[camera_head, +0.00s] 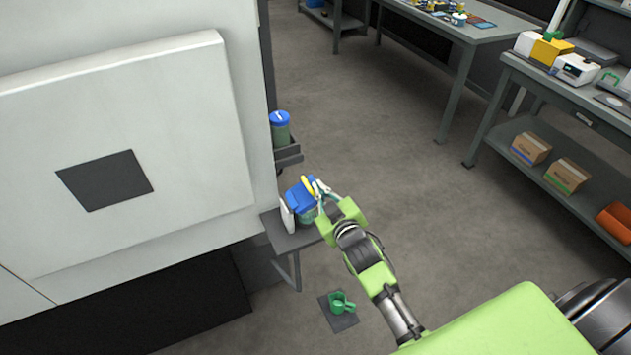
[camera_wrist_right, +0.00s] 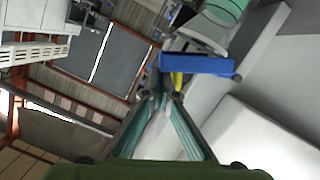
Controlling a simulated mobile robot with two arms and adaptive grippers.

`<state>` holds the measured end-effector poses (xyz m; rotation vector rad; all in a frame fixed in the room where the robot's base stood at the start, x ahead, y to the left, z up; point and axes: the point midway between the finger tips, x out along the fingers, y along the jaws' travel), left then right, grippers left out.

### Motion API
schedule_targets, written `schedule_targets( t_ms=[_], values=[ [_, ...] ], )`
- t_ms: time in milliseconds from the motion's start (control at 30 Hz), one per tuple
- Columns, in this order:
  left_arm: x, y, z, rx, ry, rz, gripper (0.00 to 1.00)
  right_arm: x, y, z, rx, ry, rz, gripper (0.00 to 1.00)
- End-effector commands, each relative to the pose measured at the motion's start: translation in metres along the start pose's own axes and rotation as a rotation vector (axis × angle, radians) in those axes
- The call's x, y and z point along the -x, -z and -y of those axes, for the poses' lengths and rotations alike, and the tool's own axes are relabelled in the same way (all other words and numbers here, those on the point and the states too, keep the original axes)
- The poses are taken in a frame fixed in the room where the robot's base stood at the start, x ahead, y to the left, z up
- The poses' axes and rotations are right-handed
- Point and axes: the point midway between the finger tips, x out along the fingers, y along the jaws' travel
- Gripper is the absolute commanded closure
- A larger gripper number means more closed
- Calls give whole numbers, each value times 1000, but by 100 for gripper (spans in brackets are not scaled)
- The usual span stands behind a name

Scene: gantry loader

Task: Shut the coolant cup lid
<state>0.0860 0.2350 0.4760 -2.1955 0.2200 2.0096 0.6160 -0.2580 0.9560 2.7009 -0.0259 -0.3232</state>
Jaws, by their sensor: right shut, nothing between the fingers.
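The coolant cup (camera_head: 308,217) is greenish and stands on a small grey shelf beside the white machine. Its blue lid (camera_head: 299,196) sits at the cup's top, with a yellow tab (camera_head: 308,185) sticking up from it. In the wrist view the lid (camera_wrist_right: 205,65) shows as a blue bar near the clear rim, with the green cup (camera_wrist_right: 228,9) behind. I cannot tell whether the lid is fully down. My right gripper (camera_head: 319,188) is shut and empty, right at the lid and yellow tab; contact is unclear. My left gripper is not in view.
The white machine panel (camera_head: 135,145) fills the left. Another blue-capped container (camera_head: 280,130) stands on a bracket behind the cup. A white upright plate (camera_head: 287,215) stands left of the cup. A green mug (camera_head: 341,302) is on a dark floor mat.

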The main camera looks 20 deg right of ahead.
Motion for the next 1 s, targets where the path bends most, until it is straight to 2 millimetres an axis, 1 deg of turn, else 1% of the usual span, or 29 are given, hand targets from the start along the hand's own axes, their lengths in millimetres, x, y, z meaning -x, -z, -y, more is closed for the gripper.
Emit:
schedule_targets(
  t_ms=[133, 400, 700, 1000],
  values=[
    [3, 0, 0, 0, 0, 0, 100, -3, -13, -2, -122, 32, 2, 100],
    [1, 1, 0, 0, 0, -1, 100, -8, -32, 0, -306, 78, 1, 100],
    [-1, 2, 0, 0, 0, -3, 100, -10, -41, 3, -310, 78, 0, 100],
    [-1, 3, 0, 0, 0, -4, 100, -11, -43, 3, -308, 78, 0, 100]
  ],
)
